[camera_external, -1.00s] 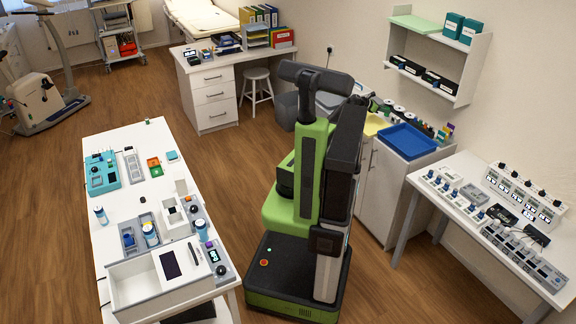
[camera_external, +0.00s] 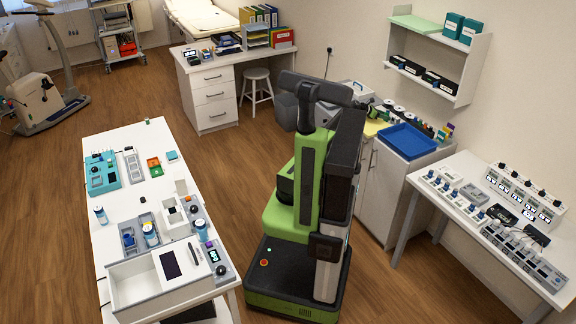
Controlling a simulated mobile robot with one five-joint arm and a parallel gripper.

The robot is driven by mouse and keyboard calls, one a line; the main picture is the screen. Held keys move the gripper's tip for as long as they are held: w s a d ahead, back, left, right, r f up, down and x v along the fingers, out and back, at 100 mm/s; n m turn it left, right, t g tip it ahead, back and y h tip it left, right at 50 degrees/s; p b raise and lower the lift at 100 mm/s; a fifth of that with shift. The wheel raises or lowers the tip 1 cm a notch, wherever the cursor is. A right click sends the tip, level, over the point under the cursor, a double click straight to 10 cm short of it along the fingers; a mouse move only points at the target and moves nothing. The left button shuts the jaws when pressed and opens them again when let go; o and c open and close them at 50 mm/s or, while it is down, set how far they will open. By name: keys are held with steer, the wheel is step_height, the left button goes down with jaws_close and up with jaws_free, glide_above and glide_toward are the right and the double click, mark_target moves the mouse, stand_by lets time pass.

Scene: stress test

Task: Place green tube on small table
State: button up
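I cannot make out a green tube for certain. A small dark green item (camera_external: 147,121) stands at the far end of the long white table (camera_external: 120,210), too small to identify. Which table is the small one is not clear; a white table (camera_external: 455,190) with devices stands at the right. My green and black body stands between these two tables, with its back to the camera. My gripper is hidden in front of my body, so its state and anything in it do not show.
A counter with a blue tray (camera_external: 407,141) stands close to my right. A white stool (camera_external: 256,86) and a desk with drawers (camera_external: 212,98) stand behind. The long table holds bottles, a teal rack (camera_external: 103,175) and boxes. Wooden floor (camera_external: 215,165) is clear between long table and desk.

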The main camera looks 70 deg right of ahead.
steer(key=shift+r, duration=0.1)
steer(key=shift+w+a+r+p, duration=0.15)
steer(key=shift+w+r+p, duration=0.1)
steer(key=shift+p, duration=0.15)
step_height(320, 180, up, 4)
steer(key=p, duration=0.4)
glide_above(368, 120)
steer(key=shift+s+r, duration=0.1)
steer(key=shift+s, duration=0.05)
steer(key=shift+c, duration=1.2)
